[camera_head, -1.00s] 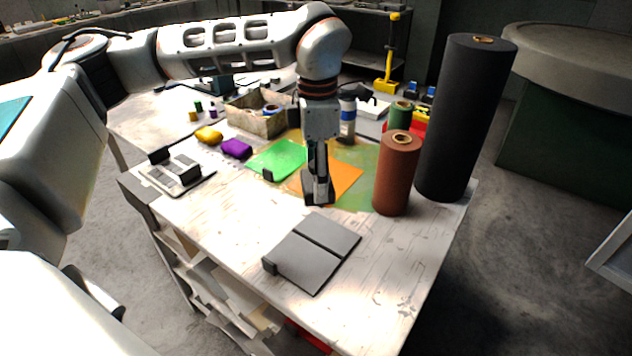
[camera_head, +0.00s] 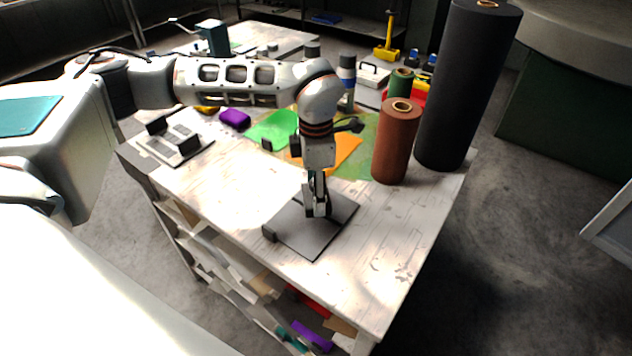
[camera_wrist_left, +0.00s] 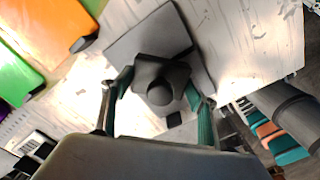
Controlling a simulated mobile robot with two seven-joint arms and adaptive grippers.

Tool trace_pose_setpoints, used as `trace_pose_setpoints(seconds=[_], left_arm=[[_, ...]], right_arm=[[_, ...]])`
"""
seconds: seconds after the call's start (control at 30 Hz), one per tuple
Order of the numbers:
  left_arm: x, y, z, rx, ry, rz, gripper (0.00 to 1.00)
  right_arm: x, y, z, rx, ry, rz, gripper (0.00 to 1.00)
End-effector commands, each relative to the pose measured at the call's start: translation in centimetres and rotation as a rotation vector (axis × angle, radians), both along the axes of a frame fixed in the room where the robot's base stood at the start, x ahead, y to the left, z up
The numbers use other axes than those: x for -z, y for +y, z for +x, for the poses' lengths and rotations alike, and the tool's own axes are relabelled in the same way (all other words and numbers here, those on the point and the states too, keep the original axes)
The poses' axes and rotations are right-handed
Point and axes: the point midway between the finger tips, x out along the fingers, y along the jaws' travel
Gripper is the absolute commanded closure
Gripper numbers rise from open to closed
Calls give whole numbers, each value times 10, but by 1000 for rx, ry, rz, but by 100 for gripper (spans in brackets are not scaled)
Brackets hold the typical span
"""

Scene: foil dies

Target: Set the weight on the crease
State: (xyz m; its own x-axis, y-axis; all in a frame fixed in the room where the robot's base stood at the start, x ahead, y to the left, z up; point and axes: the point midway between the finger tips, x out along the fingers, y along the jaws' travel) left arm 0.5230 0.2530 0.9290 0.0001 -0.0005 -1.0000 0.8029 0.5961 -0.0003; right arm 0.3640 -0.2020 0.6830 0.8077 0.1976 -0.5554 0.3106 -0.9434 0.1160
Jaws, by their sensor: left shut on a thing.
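The weight (camera_wrist_left: 160,79) is a dark block with a round knob, seen from above in the left wrist view. My left gripper (camera_wrist_left: 160,104) is shut on it, with a finger on either side of the knob. In the head view my left gripper (camera_head: 317,212) points down over the grey crease board (camera_head: 306,239), near its middle groove. The board also shows under the weight in the left wrist view (camera_wrist_left: 128,44). The weight covers the middle of the board, so the crease below is hidden. I cannot tell whether the weight touches the board. My right gripper is not in view.
A brown roll (camera_head: 396,145) and a tall black roll (camera_head: 462,90) stand at the table's right side. Green (camera_head: 272,128) and orange (camera_head: 349,153) sheets lie behind the board. A grey device (camera_head: 172,145) is at the left. The table front is clear.

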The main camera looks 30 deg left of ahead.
Motion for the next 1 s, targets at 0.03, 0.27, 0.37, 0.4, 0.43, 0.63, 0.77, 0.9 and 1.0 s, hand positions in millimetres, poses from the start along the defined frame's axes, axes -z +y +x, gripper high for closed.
trace_pose_setpoints(seconds=[0.03, 0.27, 0.37, 0.4, 0.43, 0.63, 0.77, 0.9, 1.0], left_arm=[[5, -1, 0, -1, 0, -1, 97], [24, -1, 1, -1, -3, -1, 97], [24, -1, 1, -1, -5, -1, 97], [24, -1, 1, -1, -5, -1, 97], [24, -1, 1, -1, -5, -1, 97], [29, 0, 0, -1, 1, 1, 39], [29, 0, 0, 0, 1, 1, 25], [29, 0, 0, -1, 1, 1, 25], [28, 0, 0, -1, 1, 1, 25]], right_arm=[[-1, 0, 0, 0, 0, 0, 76], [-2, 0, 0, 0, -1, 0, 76], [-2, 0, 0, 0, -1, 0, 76], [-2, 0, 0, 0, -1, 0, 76], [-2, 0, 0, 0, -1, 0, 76], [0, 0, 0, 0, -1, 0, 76], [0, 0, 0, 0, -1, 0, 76], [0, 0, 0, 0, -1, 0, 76], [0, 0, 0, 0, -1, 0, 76]])
